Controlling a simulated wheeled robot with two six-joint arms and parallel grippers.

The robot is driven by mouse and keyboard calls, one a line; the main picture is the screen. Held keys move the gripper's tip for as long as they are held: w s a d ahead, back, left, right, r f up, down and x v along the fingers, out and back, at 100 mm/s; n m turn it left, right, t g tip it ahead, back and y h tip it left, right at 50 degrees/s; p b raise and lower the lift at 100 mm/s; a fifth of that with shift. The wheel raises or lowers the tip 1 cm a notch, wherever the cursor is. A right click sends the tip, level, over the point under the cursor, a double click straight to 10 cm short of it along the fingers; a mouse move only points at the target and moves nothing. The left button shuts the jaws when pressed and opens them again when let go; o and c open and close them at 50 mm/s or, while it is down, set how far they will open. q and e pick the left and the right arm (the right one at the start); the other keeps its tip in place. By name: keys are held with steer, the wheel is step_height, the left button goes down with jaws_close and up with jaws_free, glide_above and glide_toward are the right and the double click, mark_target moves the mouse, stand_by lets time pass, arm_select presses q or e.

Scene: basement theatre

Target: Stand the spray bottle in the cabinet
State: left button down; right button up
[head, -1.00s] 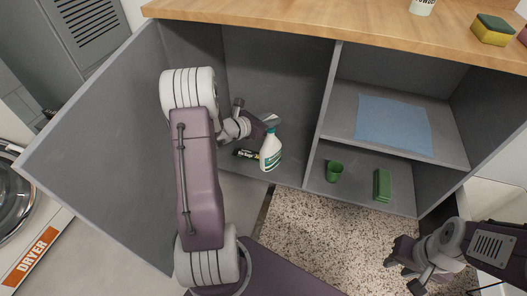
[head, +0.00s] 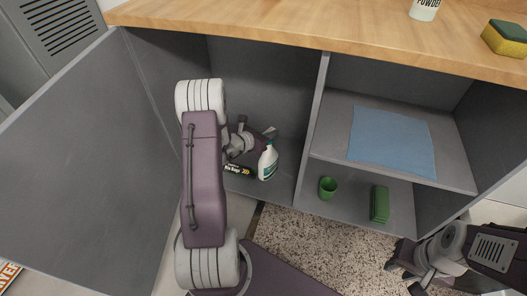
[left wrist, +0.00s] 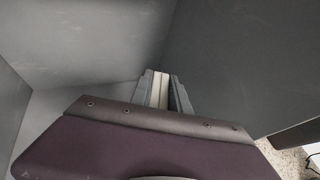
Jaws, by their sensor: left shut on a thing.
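The spray bottle (head: 267,162), white with a green label, is upright inside the left compartment of the grey cabinet (head: 308,135). My left arm reaches into that compartment, and my left gripper (head: 262,143) is shut on the bottle's upper part. In the left wrist view, a pale strip of the bottle (left wrist: 160,89) shows between the closed fingers. I cannot tell whether its base touches the cabinet floor. My right gripper (head: 402,272) is open and empty at the lower right, outside the cabinet.
The right side has a shelf with a blue cloth (head: 391,140), and a green cup (head: 327,188) and green block (head: 379,204) below. The countertop holds a powder container (head: 425,9) and a sponge (head: 506,38). The cabinet's left panel borders my arm.

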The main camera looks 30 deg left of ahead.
mark_target(268, 154)
arm_select(q)
step_height(268, 154, down, 6)
steer(key=b, duration=0.3)
steer(key=shift+f, duration=0.2)
steer(key=shift+r, duration=0.2)
steer(key=shift+f, duration=0.2)
steer(key=c, duration=1.2)
jaws_free()
steer(key=shift+c, duration=0.2)
